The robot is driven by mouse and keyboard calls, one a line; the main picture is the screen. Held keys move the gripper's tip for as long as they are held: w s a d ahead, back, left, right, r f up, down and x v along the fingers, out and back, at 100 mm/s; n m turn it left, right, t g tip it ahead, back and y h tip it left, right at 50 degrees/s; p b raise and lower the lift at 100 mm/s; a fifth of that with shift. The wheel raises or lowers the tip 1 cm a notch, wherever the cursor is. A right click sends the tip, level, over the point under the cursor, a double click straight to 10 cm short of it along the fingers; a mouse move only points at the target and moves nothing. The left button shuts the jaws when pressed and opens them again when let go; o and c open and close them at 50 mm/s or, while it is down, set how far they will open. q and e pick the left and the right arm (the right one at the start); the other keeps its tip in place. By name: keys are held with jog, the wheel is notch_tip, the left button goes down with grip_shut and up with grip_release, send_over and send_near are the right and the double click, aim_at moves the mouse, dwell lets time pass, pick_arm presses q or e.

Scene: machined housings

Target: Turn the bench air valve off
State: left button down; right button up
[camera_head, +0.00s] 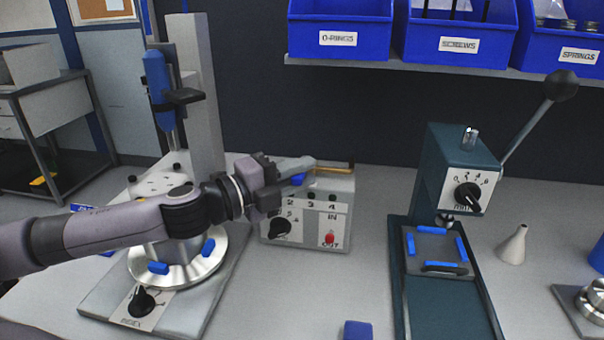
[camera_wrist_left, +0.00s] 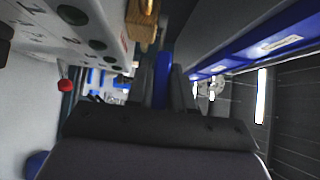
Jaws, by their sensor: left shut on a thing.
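The bench air valve shows as a brass fitting (camera_head: 336,168) on top of a pale control box (camera_head: 341,215), partly behind my left gripper. The brass fitting (camera_wrist_left: 143,20) also shows at the top of the left wrist view. The valve's blue handle (camera_head: 299,179) is at my left gripper (camera_head: 298,174), mostly covered by it in the head view. In the left wrist view the blue handle (camera_wrist_left: 162,80) stands between the two fingers, and the gripper is shut on it. The handle's exact angle is hard to tell. My right gripper is not in view.
The box front carries a black knob (camera_head: 280,229) and a red button (camera_head: 329,239). A round fixture (camera_head: 178,270) stands left, beneath my left arm. A green press (camera_head: 455,180) with a long lever stands right. Blue bins (camera_head: 338,38) hang above. Bench between box and press is clear.

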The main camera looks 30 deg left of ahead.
pick_arm(q)
jog(key=c, duration=1.1)
grip_release()
jog(key=shift+d, duration=0.1)
